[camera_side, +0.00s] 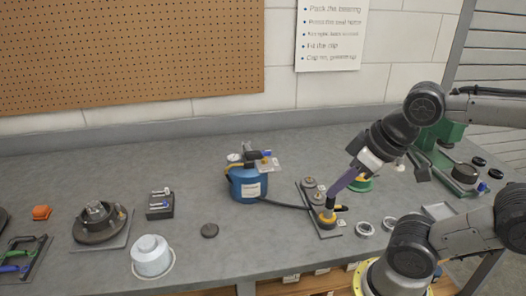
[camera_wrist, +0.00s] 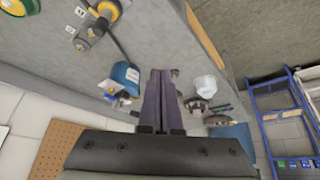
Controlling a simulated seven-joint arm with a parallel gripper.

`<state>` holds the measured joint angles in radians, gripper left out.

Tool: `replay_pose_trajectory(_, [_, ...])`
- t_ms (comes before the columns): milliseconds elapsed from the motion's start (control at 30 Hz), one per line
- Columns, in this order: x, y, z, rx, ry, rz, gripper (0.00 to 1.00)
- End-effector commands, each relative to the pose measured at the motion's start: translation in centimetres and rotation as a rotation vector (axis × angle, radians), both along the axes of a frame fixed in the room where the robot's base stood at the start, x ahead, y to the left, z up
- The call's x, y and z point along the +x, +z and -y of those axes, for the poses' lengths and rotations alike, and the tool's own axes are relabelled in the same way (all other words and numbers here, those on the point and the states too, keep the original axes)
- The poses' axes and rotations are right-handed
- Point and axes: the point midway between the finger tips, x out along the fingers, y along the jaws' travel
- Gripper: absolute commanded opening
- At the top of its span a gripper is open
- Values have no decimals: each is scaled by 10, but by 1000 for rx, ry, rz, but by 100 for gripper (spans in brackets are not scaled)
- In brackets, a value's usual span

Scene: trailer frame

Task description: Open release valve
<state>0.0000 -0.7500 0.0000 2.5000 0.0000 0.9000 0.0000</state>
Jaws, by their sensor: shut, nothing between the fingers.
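A blue tank (camera_side: 249,186) stands at mid-bench in the side view, with a round gauge (camera_side: 234,158) and small fittings (camera_side: 264,158) on top. A dark hose runs from it to a plate (camera_side: 328,234) with several round fittings. I cannot tell which fitting is the release valve. My gripper (camera_side: 335,195) is shut and empty, its purple fingers pointing down over the yellow-ringed fitting (camera_side: 327,219) on that plate; contact is unclear. In the wrist view the fingers (camera_wrist: 160,74) are together, with the tank (camera_wrist: 125,74) beside them and fittings (camera_wrist: 97,18) at upper left.
Metal rings (camera_side: 364,229) lie right of the plate. A green press (camera_side: 447,150) stands at the right. Bench left of the tank is partly clear.

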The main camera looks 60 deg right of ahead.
Motion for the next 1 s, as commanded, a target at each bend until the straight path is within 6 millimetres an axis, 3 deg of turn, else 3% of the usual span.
replay_pose_trajectory(33, [0, 0, 0, 0, 1, 0, 9])
replay_pose_trajectory(267, [-6, 4, 0, -68, 131, -30, 49])
replay_pose_trajectory(467, [16, 57, 2, -187, 359, -52, 49])
replay_pose_trajectory(667, [63, 106, 14, -274, 548, -127, 49])
replay_pose_trajectory(800, [106, 130, 29, -310, 663, -195, 49])
replay_pose_trajectory(1000, [171, 141, 60, -321, 783, -285, 49])
